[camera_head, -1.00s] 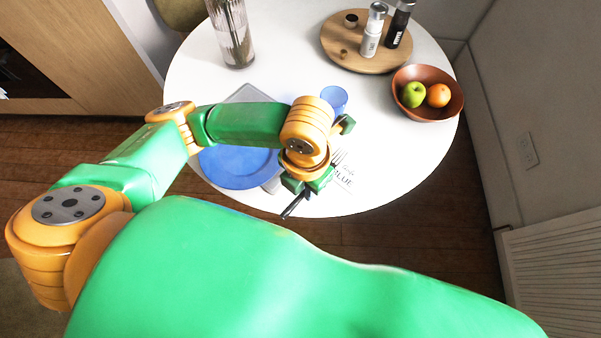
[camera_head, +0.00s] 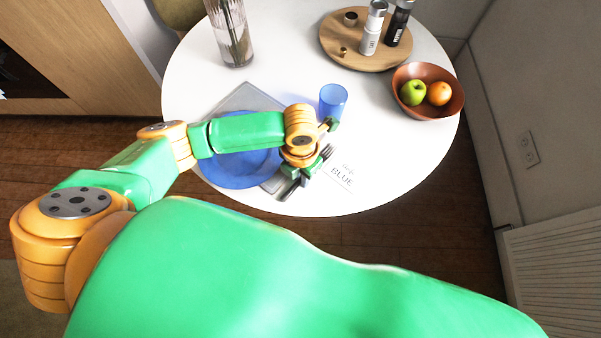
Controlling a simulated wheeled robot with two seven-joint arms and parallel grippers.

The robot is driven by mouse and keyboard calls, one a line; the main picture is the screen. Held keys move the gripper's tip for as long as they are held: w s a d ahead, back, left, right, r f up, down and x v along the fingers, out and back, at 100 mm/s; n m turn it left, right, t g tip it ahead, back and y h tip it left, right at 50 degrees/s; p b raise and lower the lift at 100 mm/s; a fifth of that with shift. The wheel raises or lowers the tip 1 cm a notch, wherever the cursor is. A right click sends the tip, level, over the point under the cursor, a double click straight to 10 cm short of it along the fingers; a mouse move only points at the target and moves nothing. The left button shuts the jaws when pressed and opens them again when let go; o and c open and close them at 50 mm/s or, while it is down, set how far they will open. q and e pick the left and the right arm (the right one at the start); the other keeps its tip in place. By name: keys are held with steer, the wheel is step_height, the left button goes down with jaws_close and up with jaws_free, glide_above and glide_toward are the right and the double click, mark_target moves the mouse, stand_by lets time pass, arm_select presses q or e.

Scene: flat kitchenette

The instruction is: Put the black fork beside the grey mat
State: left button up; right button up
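The grey mat (camera_head: 246,97) lies on the round white table under a blue plate (camera_head: 232,178). My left arm reaches across both and hides part of them. My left gripper (camera_head: 303,177) is at the mat's right edge, near the front of the table. It appears shut on the black fork (camera_head: 327,151). The fork's tines show beyond the gripper, pointing away to the upper right, and its dark handle shows on the near side by the mat's front right corner. I cannot tell whether the fork touches the table. My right gripper is out of view.
A blue cup (camera_head: 333,101) stands just beyond my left gripper. Printed lettering (camera_head: 342,176) lies right of the fork. A fruit bowl (camera_head: 428,108), a round wooden board (camera_head: 340,54) with bottles and a glass vase (camera_head: 230,40) stand farther back. The table's right front is clear.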

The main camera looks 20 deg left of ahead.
arm_select(q)
step_height(320, 180, up, 12)
steer(key=shift+r+p, duration=0.2)
steer(key=shift+p, duration=0.25)
stand_by(0.4)
